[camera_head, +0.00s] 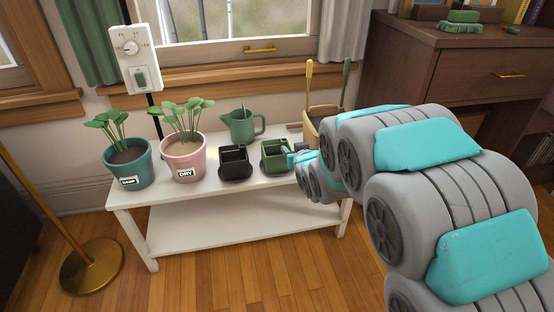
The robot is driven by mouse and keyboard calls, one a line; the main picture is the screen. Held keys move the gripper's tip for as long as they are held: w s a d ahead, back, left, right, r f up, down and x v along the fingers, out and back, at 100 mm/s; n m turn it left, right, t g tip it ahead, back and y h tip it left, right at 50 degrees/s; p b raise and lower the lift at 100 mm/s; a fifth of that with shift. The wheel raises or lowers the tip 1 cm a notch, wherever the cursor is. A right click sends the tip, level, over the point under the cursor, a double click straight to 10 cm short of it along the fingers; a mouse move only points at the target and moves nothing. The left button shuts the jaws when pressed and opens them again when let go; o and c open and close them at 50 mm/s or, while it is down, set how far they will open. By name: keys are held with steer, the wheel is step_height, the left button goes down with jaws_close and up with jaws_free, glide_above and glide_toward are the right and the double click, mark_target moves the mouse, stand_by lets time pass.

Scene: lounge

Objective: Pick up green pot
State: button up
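A small square green pot (273,154) stands on the white bench, between a black square pot and my arm. My gripper (295,159) is at the pot's right side, with a teal part at or very close to its edge. I cannot tell whether they touch. The fingers are small and partly hidden by my own arm, so their opening does not show. A larger teal-green round pot (129,173) with a plant and a label stands at the bench's left end.
The white bench (185,196) also holds a pink pot (184,164) labelled DRY, a black square pot (235,165), a green watering can (242,124) and a tan container (318,120) with tools. A dresser (465,80) stands right, a brass lamp base (90,265) left.

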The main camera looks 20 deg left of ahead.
steer(key=shift+x, duration=1.15)
jaws_close()
stand_by(0.5)
